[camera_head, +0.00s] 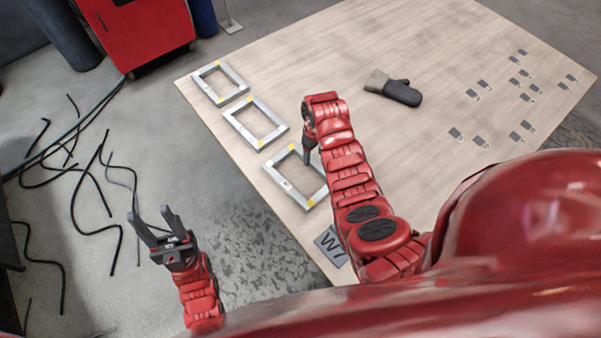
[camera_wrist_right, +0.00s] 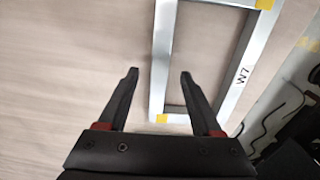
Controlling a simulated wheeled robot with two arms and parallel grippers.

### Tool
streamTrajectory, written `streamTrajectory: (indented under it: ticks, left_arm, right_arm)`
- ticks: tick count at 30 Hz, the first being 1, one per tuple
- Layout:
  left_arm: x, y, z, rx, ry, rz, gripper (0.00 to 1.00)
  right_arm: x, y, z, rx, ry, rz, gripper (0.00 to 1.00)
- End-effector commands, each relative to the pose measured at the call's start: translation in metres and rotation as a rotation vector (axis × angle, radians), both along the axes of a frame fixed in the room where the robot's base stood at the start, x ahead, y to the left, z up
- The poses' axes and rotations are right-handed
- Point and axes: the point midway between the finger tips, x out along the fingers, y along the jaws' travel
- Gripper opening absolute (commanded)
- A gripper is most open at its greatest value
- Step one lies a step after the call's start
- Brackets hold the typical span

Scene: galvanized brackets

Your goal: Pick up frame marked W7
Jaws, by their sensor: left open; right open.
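The frame marked W7 (camera_head: 287,186) is a silvery rectangular metal frame with yellow corner patches, lying flat on the table as the nearest of three in a row. In the head view my right arm partly hides the frame. My left gripper (camera_head: 149,212) is open and empty, left of the table.
Two similar frames, the middle frame (camera_head: 240,127) and the far frame (camera_head: 203,89), lie farther back. A plate reading W7 (camera_head: 330,243) lies at the near edge. A glove (camera_head: 400,93) and several small brackets (camera_head: 456,134) lie to the right. Cables cover the floor left.

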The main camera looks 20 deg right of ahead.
Motion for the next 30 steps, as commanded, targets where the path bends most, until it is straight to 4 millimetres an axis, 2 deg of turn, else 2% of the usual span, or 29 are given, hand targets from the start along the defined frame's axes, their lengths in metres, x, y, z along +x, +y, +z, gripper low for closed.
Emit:
streamTrajectory:
  ticks: [3, 10, 21, 23, 30]
  left_arm:
    - [0.0, 0.0, 0.011, 0.0, 0.0, 0.0, 0.5]
    - [0.0, 0.0, 0.013, 0.0, 0.0, 0.0, 0.5]
    - [0.0, 0.0, 0.014, 0.0, 0.0, 0.0, 0.5]
    - [0.0, 0.0, 0.014, 0.0, 0.0, 0.0, 0.5]
    - [0.0, 0.0, 0.014, 0.0, 0.0, 0.0, 0.5]
  right_arm:
    - [-0.002, 0.0, -0.009, 0.001, 0.004, -0.002, 0.66]
    - [-0.002, -0.001, -0.03, 0.001, 0.003, -0.003, 0.66]
    - [-0.001, -0.001, -0.035, 0.0, 0.0, 0.0, 0.66]
    - [-0.001, -0.001, -0.035, 0.0, 0.0, -0.001, 0.59]
    - [-0.001, -0.001, -0.035, 0.0, 0.0, -0.001, 0.16]
